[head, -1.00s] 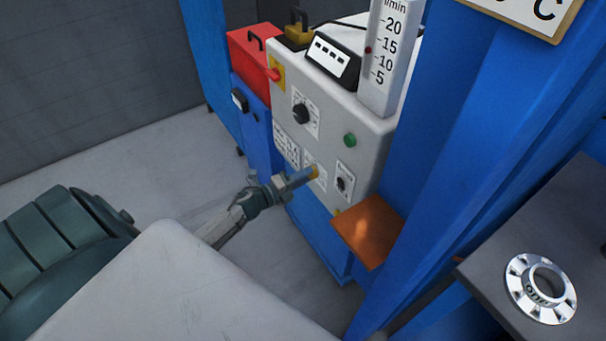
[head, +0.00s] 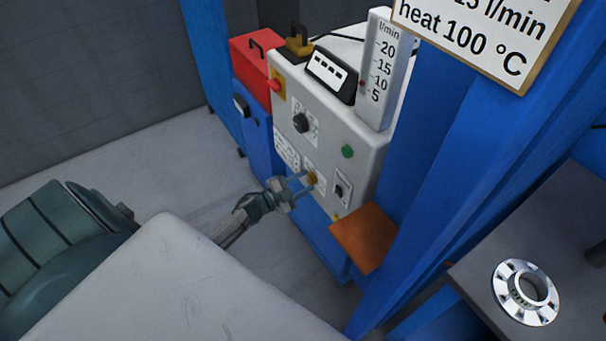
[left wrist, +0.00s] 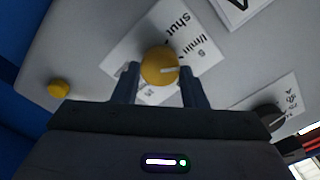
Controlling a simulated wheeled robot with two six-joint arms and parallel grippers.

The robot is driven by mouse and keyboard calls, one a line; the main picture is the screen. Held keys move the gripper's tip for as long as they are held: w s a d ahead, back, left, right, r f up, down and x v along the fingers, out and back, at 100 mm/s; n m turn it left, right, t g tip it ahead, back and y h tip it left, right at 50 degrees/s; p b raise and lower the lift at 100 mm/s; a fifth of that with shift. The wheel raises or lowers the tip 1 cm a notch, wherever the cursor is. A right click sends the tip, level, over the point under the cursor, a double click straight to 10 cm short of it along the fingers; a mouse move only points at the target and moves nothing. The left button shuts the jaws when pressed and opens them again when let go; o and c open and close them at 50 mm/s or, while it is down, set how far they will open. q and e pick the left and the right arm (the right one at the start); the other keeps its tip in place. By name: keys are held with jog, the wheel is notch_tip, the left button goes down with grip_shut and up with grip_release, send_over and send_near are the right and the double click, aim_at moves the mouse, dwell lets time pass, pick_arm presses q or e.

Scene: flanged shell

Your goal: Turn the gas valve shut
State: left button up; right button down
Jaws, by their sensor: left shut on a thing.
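The gas valve is a yellow round knob (head: 312,178) low on the front of the grey control cabinet (head: 335,120). My left gripper (head: 305,182) reaches it from the lower left and is shut on it. In the left wrist view the knob (left wrist: 160,67) sits between the two fingers (left wrist: 159,80), and a pale mark on it points right. A white label (left wrist: 140,45) behind it reads "l/min" and "shut", with "shut" above the knob in that view. The flow gauge (head: 380,75) stands on the cabinet, with a red ball near 10. My right gripper is not in view.
A black dial (head: 301,123), a green button (head: 347,151) and a black switch (head: 339,190) are on the same panel. An orange-brown shelf (head: 364,238) juts out just right of my left gripper. A blue post (head: 440,170) stands further right. A flanged metal ring (head: 525,292) lies on a dark table.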

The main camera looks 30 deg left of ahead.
pick_arm(q)
jog(key=n+p, duration=0.1)
jog(key=n, duration=0.1)
jog(key=shift+r+n, duration=0.1)
jog(key=shift+n, duration=0.3)
jog(key=n+p, duration=0.1)
jog(key=n, duration=0.2)
jog(key=shift+n+p, duration=0.3)
jog(key=shift+p, duration=0.05)
jog(key=n+p, duration=0.2)
jog(key=n, duration=0.4)
jog(key=shift+a, duration=0.1)
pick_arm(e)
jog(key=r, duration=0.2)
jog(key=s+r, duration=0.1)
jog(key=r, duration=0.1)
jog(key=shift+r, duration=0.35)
pick_arm(q)
jog(key=o, duration=1)
jog(key=shift+c, duration=0.2)
jog(key=b+v, duration=0.1)
jog(key=v, duration=0.9)
jog(key=shift+s+a+b, duration=0.15)
jog(key=shift+s+b, duration=0.2)
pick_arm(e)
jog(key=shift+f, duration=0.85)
